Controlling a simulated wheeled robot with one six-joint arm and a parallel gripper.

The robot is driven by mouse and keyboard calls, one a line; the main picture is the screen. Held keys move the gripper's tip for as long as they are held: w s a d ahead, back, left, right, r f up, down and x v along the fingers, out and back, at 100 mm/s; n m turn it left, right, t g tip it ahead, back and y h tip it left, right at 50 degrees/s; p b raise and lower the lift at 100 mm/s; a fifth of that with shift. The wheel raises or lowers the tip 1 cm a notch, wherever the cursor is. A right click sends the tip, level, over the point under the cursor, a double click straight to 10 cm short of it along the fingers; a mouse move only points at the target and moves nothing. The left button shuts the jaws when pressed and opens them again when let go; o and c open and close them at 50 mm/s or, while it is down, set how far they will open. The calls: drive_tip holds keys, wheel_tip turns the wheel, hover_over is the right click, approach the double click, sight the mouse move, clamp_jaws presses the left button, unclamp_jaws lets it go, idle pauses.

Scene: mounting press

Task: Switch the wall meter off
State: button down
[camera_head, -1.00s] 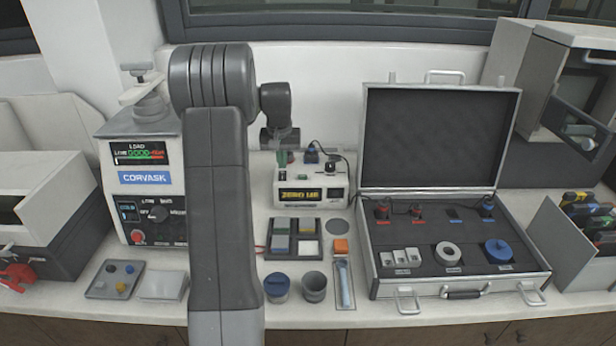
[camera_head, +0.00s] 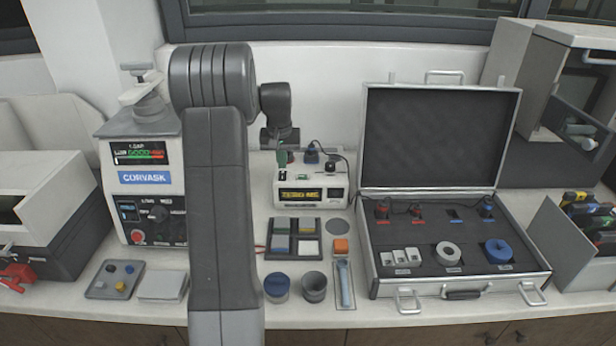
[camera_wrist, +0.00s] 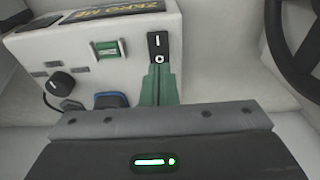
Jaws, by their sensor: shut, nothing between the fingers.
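The wall meter (camera_head: 312,190) is a cream box with a lit yellow display on the counter against the wall. In the wrist view the meter (camera_wrist: 100,40) appears upside down. Its black rocker switch (camera_wrist: 158,44) bears the marks I and O. My gripper (camera_wrist: 160,72) has green fingers, shut and empty, with the tips at or just short of the O end of the switch. Contact cannot be told. Which side of the rocker is pressed is unclear. In the head view my gripper (camera_head: 282,160) is above the meter's left end, partly hidden by my arm.
The meter also carries a green connector (camera_wrist: 108,49), a black knob (camera_wrist: 60,83) and a blue plug (camera_wrist: 111,100) near the fingers. The mounting press (camera_head: 140,190) stands left. An open case (camera_head: 450,285) stands right. A tray of blocks (camera_head: 295,252) lies in front.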

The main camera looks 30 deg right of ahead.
drive_tip(key=shift+f+b, duration=0.45)
drive_tip(key=shift+f, duration=0.4)
idle(0.4)
drive_tip(key=shift+r+p, duration=2.75)
drive_tip(key=shift+r, duration=0.8)
drive_tip(key=shift+f, duration=0.15)
wheel_tip(320, 180, down, 7)
drive_tip(key=b, duration=0.5)
drive_tip(key=shift+b, duration=0.35)
drive_tip(key=shift+r, duration=0.3)
